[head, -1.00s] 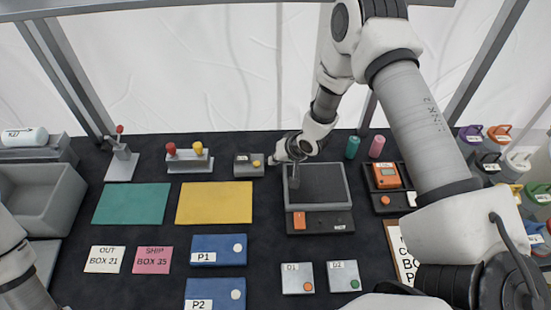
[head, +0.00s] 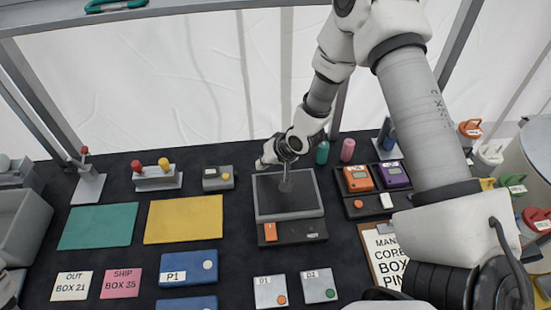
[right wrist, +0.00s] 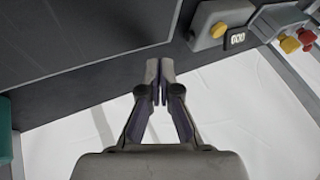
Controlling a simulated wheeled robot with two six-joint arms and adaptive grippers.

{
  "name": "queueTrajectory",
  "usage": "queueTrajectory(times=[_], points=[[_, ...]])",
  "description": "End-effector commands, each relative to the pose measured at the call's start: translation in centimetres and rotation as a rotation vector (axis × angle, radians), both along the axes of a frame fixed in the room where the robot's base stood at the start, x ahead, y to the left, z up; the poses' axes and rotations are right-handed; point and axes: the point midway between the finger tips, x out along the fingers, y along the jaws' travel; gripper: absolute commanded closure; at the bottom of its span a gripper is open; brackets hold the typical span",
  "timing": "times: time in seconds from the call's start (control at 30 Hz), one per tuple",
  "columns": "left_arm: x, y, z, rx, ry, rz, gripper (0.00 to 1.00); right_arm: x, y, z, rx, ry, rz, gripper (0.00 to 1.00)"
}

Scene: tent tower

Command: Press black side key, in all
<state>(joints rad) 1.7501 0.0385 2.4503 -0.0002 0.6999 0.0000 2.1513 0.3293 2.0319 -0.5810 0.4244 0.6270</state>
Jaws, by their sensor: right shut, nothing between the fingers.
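I cannot make out a black side key for certain in either view. A small grey box (head: 211,181) with a yellow knob (head: 226,177) stands behind the yellow mat. In the right wrist view the grey box (right wrist: 237,12) is at the upper right, with a black display (right wrist: 236,38) bearing white digits. My right gripper (head: 286,184) hangs over the dark plate of the scale (head: 270,201), right of the grey box. In the right wrist view the right gripper (right wrist: 160,68) is shut and empty, apart from the box. My left gripper is out of view.
The scale's front panel has an orange button (head: 270,231). Orange (head: 358,179) and purple (head: 394,175) devices stand in a black tray to its right. Teal (head: 98,226) and yellow (head: 184,219) mats lie left. A lever (head: 86,165) and a two-knob block (head: 155,181) stand behind them.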

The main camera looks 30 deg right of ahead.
Motion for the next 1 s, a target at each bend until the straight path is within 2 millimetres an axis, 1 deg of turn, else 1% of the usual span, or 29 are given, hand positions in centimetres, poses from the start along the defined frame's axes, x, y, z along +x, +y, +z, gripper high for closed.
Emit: queueTrajectory(times=[0.03,0.17,0.3,0.4,1.0], points=[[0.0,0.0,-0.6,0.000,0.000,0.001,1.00,-0.5,-0.3,0.8,0.004,-0.005,-0.003,1.00],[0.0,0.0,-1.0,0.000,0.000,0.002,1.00,-1.8,-0.9,3.0,0.001,-0.003,-0.001,1.00],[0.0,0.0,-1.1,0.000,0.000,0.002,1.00,-2.6,-1.2,4.1,0.001,0.000,0.000,1.00],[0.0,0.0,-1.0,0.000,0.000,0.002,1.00,-2.8,-1.3,4.3,0.000,0.000,0.002,1.00],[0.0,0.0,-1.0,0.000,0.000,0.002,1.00,-2.7,-1.3,4.3,-0.001,0.000,0.002,1.00]])
